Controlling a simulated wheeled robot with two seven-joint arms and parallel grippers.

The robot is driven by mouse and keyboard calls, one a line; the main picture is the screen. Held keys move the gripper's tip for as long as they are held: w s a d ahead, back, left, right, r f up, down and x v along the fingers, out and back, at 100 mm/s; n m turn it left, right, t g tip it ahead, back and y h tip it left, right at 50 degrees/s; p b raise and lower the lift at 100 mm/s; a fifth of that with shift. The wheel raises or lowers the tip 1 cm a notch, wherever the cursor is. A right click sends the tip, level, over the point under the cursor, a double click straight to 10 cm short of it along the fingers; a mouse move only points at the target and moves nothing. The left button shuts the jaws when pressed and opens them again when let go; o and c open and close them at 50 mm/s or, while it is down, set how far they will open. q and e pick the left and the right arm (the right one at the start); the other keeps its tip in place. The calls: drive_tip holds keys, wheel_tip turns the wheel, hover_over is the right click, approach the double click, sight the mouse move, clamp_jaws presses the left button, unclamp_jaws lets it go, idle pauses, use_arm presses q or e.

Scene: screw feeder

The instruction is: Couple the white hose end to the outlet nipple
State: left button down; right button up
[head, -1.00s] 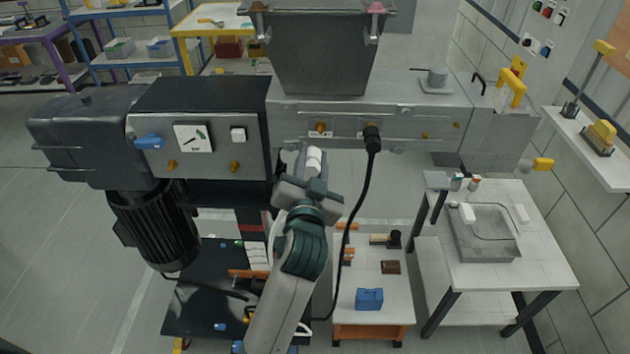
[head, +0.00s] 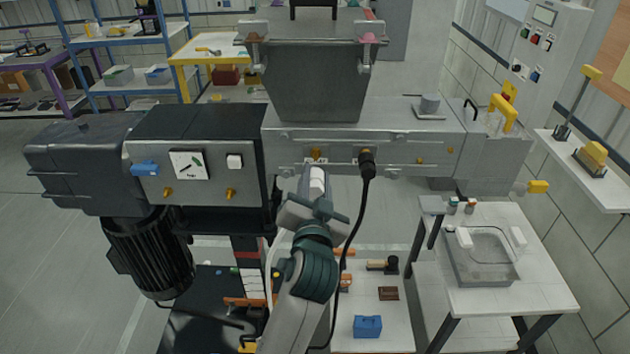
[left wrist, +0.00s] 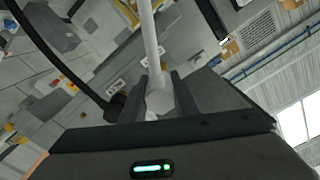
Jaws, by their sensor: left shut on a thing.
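My left gripper (head: 309,205) is shut on the white hose end (head: 317,181), just below the front panel of the feeder. In the left wrist view, a white hose end (left wrist: 158,100) with a hexagonal part sits between the fingers (left wrist: 157,108), and a pale tube runs up from it. A brass nipple (head: 315,154) on the panel shows just above the hose end in the head view; the two look apart, but depth is unclear. No label marks it as the outlet. My right gripper is not in view.
A black hose (head: 357,225) hangs from a black connector (head: 367,161) close to the right of the gripper; its connector (left wrist: 117,105) shows in the wrist view. A motor (head: 150,255) hangs at left. A low table with a blue box (head: 367,326) stands below.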

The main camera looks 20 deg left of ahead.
sight(315, 159)
use_arm(q)
drive_tip(key=shift+x, duration=1.55)
drive_tip(key=shift+w+p, duration=0.1)
drive_tip(key=shift+p, duration=0.2)
drive_tip(key=shift+w+a+p, duration=0.2)
drive_tip(key=shift+w+p, duration=0.25)
drive_tip(key=shift+w, duration=0.1)
idle(0.8)
